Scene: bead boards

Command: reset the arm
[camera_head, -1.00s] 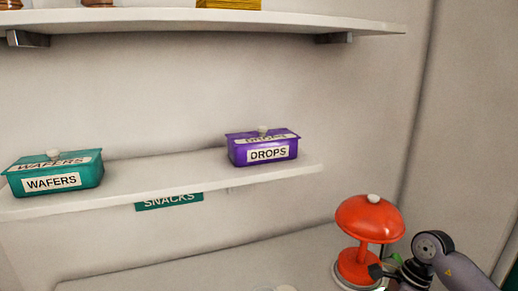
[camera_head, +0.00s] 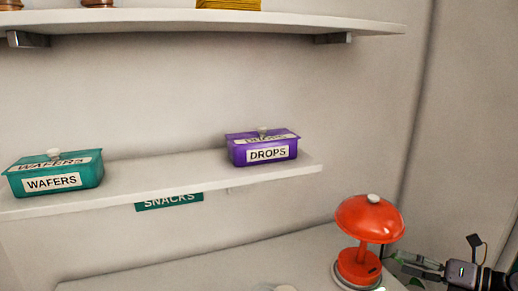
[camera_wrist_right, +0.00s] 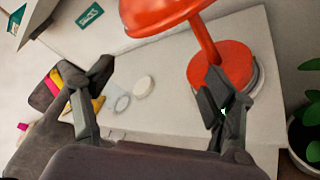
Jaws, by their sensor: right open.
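My right gripper (camera_head: 402,264) is low at the right in the head view, beside the red lamp (camera_head: 369,222). In the right wrist view the gripper (camera_wrist_right: 158,80) has its two fingers spread wide, with nothing between them. The lamp's base and stem (camera_wrist_right: 221,62) show behind the right finger there; I cannot tell whether they touch. My left gripper is not in view.
A teal WAFERS box (camera_head: 55,173) and a purple DROPS box (camera_head: 263,147) stand on the middle shelf (camera_head: 165,172), above a SNACKS label (camera_head: 169,201). A potted plant (camera_wrist_right: 310,125) stands right of the lamp. A round white thing (camera_wrist_right: 144,87) lies on the counter.

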